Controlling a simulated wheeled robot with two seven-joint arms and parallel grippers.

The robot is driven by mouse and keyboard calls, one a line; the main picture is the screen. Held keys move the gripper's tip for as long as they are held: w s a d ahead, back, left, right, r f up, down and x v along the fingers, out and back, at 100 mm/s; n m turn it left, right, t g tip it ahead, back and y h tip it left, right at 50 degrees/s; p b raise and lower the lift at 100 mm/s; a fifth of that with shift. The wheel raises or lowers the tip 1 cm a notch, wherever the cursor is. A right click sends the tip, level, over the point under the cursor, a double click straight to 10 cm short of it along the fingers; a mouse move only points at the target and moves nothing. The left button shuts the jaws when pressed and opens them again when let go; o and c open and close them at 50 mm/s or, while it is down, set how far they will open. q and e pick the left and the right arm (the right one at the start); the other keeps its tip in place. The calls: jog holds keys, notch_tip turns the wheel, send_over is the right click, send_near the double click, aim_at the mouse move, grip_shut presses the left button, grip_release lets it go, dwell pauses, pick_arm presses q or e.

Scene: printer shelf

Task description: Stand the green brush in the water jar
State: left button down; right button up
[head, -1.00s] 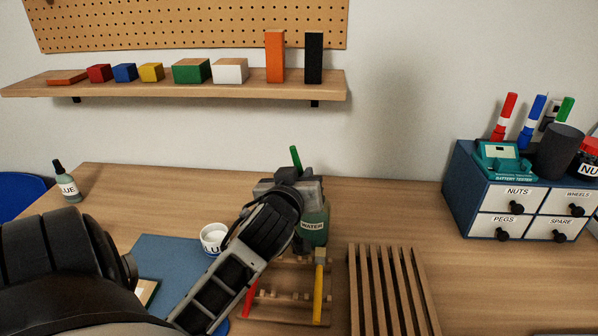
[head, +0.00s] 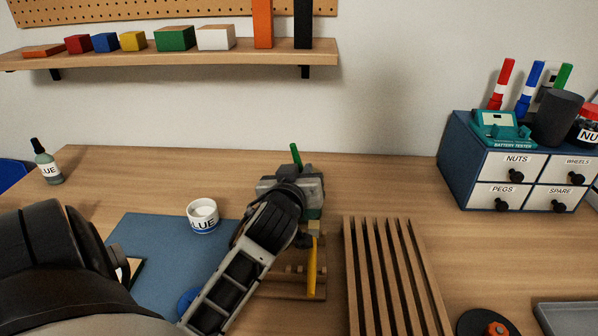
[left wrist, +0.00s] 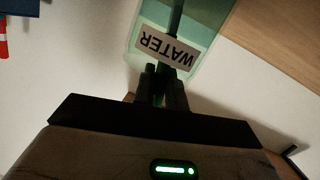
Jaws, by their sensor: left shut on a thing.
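My left gripper (head: 300,190) is shut over the desk, and the tip of the green brush (head: 295,154) sticks up just behind it. The water jar is mostly hidden behind the gripper in the head view; a sliver of green (head: 314,213) shows below it. In the left wrist view the clear greenish jar (left wrist: 212,28) with its WATER label fills the space just beyond the fingers (left wrist: 162,80). A dark rod (left wrist: 176,18) lines up with the jar; I cannot tell whether it is inside. My right gripper is not in view.
A wooden rack (head: 290,290) with a yellow brush (head: 312,265) stands below the gripper. A slatted wooden rack (head: 350,290) lies to the right. A drawer cabinet (head: 465,165) stands at right.

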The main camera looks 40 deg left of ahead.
pick_arm(q)
jog(key=shift+f, duration=0.1)
jog(key=c, duration=1.4)
grip_release()
jog(key=shift+o, duration=0.2)
jog(key=shift+f, duration=0.2)
jog(key=shift+s+d, duration=0.1)
jog(key=shift+s+d+r+p, duration=0.45)
jog(key=shift+s+r, duration=0.1)
jog(key=shift+s, duration=0.1)
jog(key=shift+s+d+r+p, duration=0.3)
jog(key=shift+s+r+p, duration=0.2)
jog(key=shift+s+r, duration=0.15)
jog(key=shift+s+d+r+p, duration=0.4)
jog(key=shift+s+r+p, duration=0.1)
jog(key=shift+s, duration=0.2)
jog(key=shift+w+f, duration=0.1)
